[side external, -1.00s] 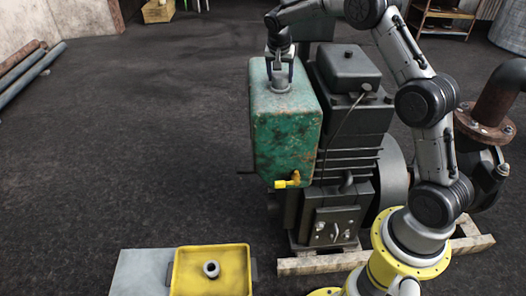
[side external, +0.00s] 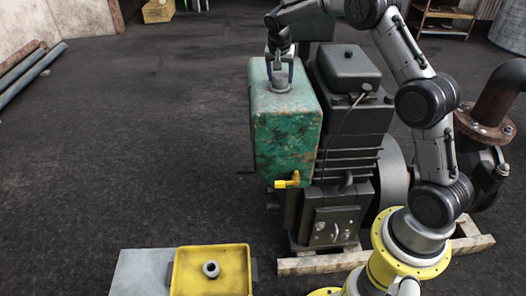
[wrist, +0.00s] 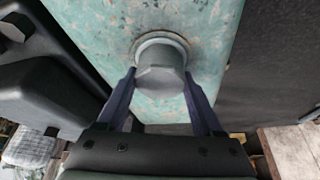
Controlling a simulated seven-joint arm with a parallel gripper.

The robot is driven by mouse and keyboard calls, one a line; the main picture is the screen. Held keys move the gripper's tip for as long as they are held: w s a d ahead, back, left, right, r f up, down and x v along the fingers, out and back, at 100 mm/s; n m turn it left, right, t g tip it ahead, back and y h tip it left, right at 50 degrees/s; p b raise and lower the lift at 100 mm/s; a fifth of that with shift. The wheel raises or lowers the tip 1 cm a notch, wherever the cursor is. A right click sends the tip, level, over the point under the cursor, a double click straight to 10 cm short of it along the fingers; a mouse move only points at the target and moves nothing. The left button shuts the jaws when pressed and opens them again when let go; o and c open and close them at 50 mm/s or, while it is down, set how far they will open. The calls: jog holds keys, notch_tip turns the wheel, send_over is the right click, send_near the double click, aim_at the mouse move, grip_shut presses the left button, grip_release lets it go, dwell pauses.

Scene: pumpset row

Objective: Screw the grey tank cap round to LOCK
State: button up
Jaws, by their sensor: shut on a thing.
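The grey tank cap (wrist: 160,78) sits on the neck on top of the green, rust-flecked tank (side external: 286,138). It also shows small in the side external view (side external: 281,84). My gripper (side external: 280,76) comes down from above the tank top. In the wrist view my gripper (wrist: 160,88) has one finger on each side of the cap and is shut on it. The near side of the cap shows flat facets. No LOCK mark can be made out in either view.
The dark engine (side external: 348,120) stands close on the tank's right. A yellow tap (side external: 288,181) sticks out low on the tank. A yellow tray (side external: 212,250) with a grey ring-shaped part (side external: 211,269) lies at the front. The floor left of the tank is clear.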

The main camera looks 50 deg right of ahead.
jog(key=shift+f, duration=0.1)
dwell(0.4)
jog(key=shift+m, duration=0.5)
jog(key=o, duration=1.6)
jog(key=shift+m+g, duration=0.3)
jog(key=v, duration=1.4)
jog(key=shift+a+f, duration=0.1)
